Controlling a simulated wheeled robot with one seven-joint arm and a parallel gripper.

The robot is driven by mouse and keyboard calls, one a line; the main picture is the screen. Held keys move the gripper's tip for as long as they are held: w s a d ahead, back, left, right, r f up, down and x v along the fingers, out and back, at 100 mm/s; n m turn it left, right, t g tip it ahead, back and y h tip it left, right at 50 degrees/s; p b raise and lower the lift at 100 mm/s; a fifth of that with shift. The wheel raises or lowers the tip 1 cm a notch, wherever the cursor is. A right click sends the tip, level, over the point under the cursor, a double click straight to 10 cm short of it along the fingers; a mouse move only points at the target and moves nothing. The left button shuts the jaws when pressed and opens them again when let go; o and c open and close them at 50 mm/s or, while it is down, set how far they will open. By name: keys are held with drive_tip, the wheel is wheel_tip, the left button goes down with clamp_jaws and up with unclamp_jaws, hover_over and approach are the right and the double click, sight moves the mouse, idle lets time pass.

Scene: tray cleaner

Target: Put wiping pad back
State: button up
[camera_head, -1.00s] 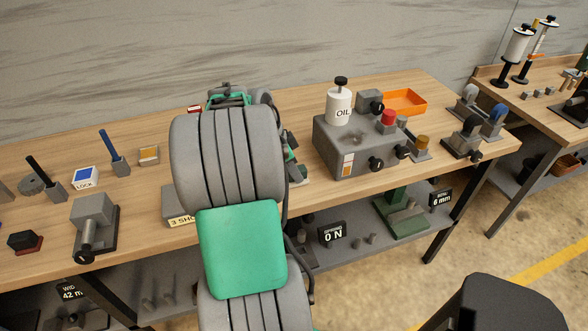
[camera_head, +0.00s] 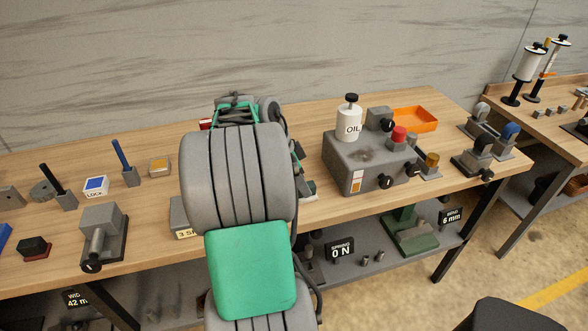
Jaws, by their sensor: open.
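I cannot make out a wiping pad with certainty. A small block with a yellow-orange top (camera_head: 159,167) lies on the bench at the left, apart from my arm. My arm, grey with a green panel, fills the middle of the head view and hides part of the bench behind it. The green and grey end of my arm shows above it over the bench, but my gripper's fingertips are hidden behind the arm, so I see nothing held.
A grey machine box (camera_head: 370,160) with an oil bottle (camera_head: 348,121) stands right of my arm. An orange tray (camera_head: 415,119) lies behind it. Lever fixtures (camera_head: 484,152) stand at the right end. A grey clamp block (camera_head: 103,235) and a LOCK block (camera_head: 96,187) stand at the left.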

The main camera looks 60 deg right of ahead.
drive_tip(key=p+v, duration=0.1)
drive_tip(key=v, duration=0.9)
drive_tip(key=w+a+n+t, duration=0.2)
drive_tip(key=w+a+n, duration=0.5)
drive_tip(key=w+a+f+n+t, duration=0.1)
drive_tip(key=w+a+n+t, duration=0.15)
drive_tip(key=a+n, duration=0.45)
drive_tip(key=w+a+f+n+t, duration=0.1)
drive_tip(key=w+a+n, duration=0.25)
drive_tip(key=a, duration=0.65)
drive_tip(key=s+a+f+n+y, duration=0.1)
drive_tip(key=s+a+f+n, duration=0.1)
drive_tip(key=a+n, duration=0.3)
drive_tip(key=s+a+f+n+t+y, duration=0.1)
drive_tip(key=a+n, duration=0.3)
drive_tip(key=a, duration=0.7)
drive_tip(key=shift+s+f+n+y, duration=0.35)
drive_tip(key=shift+s+f+y, duration=0.1)
drive_tip(key=shift+f+y, duration=0.2)
